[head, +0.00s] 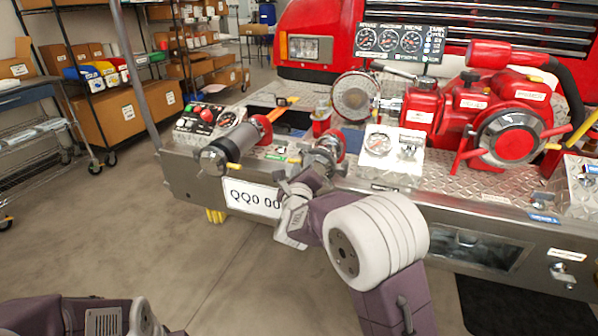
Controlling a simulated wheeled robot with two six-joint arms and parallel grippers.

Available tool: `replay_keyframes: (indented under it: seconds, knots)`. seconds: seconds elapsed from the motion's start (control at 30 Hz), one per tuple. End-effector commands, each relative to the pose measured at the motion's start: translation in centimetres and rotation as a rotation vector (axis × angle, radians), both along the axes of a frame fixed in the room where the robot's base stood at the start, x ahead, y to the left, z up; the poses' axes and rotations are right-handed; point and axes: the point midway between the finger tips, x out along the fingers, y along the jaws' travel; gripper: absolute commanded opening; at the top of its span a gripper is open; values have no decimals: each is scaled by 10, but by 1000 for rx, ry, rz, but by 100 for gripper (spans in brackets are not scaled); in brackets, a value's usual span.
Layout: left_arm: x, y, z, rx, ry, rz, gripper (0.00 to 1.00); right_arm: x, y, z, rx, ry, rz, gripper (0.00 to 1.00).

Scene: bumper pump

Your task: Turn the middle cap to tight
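The middle cap (322,158) is a round metallic fitting with lugs. It sits on the front of the bumper deck, in front of a red ring (339,143). My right gripper (301,180) is at the lower front of this cap and hides part of it. I cannot tell whether its fingers touch the cap or how far apart they are. To the left is a dark cylinder with a metallic end cap (214,160). To the right is a large red round cap with handles (512,137). My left gripper is not visible; only part of my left arm shows at bottom left.
A gauge panel (379,144) stands right of the middle cap, and a control box with buttons (207,117) at left. The red pump (450,105) fills the right of the deck. Shelves with boxes (108,120) stand back left. The floor (110,235) in front is clear.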

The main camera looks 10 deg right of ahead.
Motion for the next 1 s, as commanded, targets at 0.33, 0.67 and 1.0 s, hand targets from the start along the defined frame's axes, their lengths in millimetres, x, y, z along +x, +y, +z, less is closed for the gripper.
replay_keyframes:
  seconds: [0.33, 0.67, 1.0]
  knots:
    - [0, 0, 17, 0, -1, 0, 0, 35, -12, 1, -1, 0, 0, 29]
    - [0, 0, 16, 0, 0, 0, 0, 83, -27, 2, -2, 1, 4, 29]
    - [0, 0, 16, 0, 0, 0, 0, 86, -28, 2, -2, 1, 4, 15]
